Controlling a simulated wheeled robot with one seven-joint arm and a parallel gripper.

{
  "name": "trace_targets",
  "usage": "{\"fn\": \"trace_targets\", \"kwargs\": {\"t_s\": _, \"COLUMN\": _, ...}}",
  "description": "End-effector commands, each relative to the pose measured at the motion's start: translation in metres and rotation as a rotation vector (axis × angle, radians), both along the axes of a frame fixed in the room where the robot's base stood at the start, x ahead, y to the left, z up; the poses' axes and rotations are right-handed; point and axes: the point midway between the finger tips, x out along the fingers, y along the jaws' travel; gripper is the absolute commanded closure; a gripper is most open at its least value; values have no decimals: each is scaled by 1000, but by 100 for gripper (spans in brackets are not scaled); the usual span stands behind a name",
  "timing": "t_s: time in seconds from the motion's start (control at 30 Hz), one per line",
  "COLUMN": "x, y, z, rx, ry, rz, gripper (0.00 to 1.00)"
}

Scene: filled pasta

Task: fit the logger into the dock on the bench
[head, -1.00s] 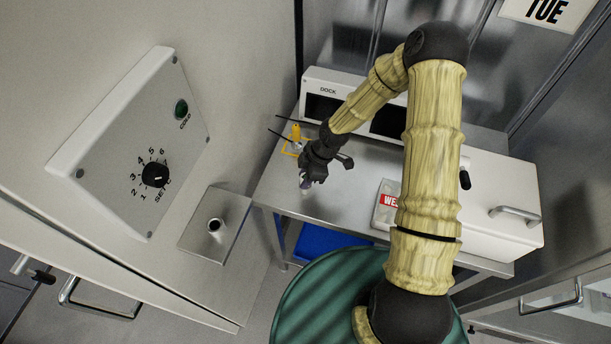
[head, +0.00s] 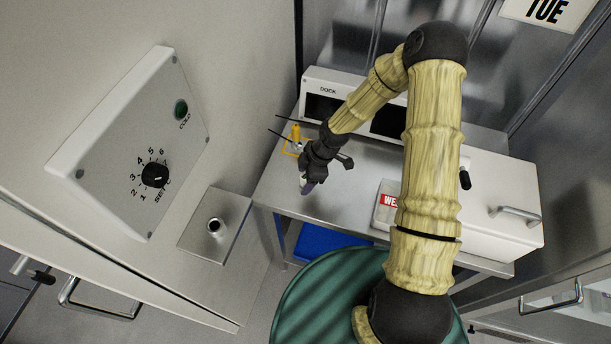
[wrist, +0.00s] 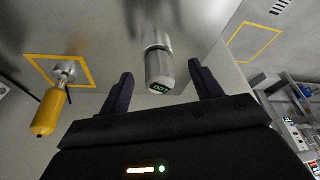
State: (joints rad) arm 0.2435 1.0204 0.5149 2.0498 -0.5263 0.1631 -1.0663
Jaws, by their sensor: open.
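In the wrist view a silver metal cylinder (wrist: 158,66), which appears to be the logger, has a small lit green display on its end. It stands between the two dark purple fingers of my gripper (wrist: 160,70), with a visible gap on each side. My gripper is open. In the head view my gripper (head: 307,186) is low over the left part of the metal bench (head: 345,200), and I cannot make out the cylinder there. The dock (head: 327,88), a white box labelled DOCK with dark openings, stands at the back of the bench.
A yellow-handled tool (wrist: 50,112) stands in a yellow-outlined square, left of my gripper; it also shows in the head view (head: 295,133). A white box with a handle (head: 500,205) fills the bench's right. A dial panel (head: 140,140) and metal plate with a socket (head: 214,225) are at left.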

Motion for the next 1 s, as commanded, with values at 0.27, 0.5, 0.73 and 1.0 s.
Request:
{"fn": "trace_targets", "kwargs": {"t_s": 0.27, "x": 0, "y": 0, "z": 0, "rx": 0, "ry": 0, "rz": 0, "gripper": 36}}
{"fn": "trace_targets", "kwargs": {"t_s": 0.5, "x": 0, "y": 0, "z": 0, "rx": 0, "ry": 0, "rz": 0, "gripper": 36}}
{"fn": "trace_targets", "kwargs": {"t_s": 0.73, "x": 0, "y": -3, "z": 10, "rx": 0, "ry": 0, "rz": 0, "gripper": 36}}
{"fn": "trace_targets", "kwargs": {"t_s": 1.0, "x": 1, "y": -9, "z": 27, "rx": 0, "ry": 0, "rz": 0, "gripper": 36}}
